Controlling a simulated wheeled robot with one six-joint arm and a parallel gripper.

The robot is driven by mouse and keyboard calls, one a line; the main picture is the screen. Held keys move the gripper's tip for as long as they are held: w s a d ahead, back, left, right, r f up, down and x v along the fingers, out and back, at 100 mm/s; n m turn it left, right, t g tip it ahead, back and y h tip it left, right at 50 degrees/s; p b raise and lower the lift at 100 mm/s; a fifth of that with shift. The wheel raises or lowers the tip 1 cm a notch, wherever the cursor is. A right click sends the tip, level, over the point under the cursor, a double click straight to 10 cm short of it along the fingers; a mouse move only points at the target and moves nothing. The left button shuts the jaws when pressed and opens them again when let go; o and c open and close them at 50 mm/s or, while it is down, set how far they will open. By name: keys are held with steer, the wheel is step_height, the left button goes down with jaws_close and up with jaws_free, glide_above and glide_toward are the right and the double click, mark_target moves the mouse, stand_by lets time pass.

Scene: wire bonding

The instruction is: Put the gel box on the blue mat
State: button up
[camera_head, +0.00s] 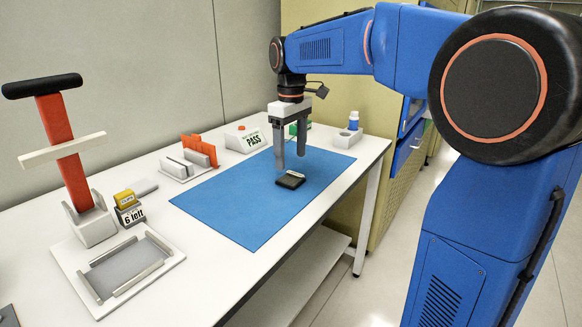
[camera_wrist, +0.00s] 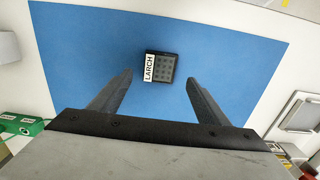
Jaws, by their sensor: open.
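The gel box is a small flat black box (camera_head: 290,180) lying on the blue mat (camera_head: 225,205), towards its right part in the head view. In the wrist view the gel box (camera_wrist: 166,68) shows a grid of dark cells and a white label reading LARCH on its left side. It lies flat on the mat (camera_wrist: 90,55) with blue all around it. My gripper (camera_head: 290,160) is open and empty, above the mat and close to the box. In the wrist view its two fingers (camera_wrist: 158,92) point towards the box, apart from it, with the box beyond and between the tips.
A small bottle (camera_head: 353,120) stands in a white holder behind. Much of the mat is clear.

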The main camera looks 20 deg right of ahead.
mark_target(291, 177)
step_height(291, 177, up, 6)
steer(key=s+d+f+m+t, duration=0.1)
steer(key=s+d+f+m, duration=0.15)
steer(key=s, duration=0.55)
steer(key=s+d+f+m+t, duration=0.1)
steer(key=s+f, duration=0.2)
steer(key=s, duration=0.5)
steer(key=s+d+f+m+t, duration=0.1)
steer(key=s+f+m+t, duration=0.1)
steer(key=s+f, duration=1.2)
steer(key=shift+s+d+f+m+t, duration=0.15)
steer(key=shift+s+f+m+t, duration=0.2)
steer(key=shift+m, duration=0.5)
steer(key=shift+w+r, duration=0.1)
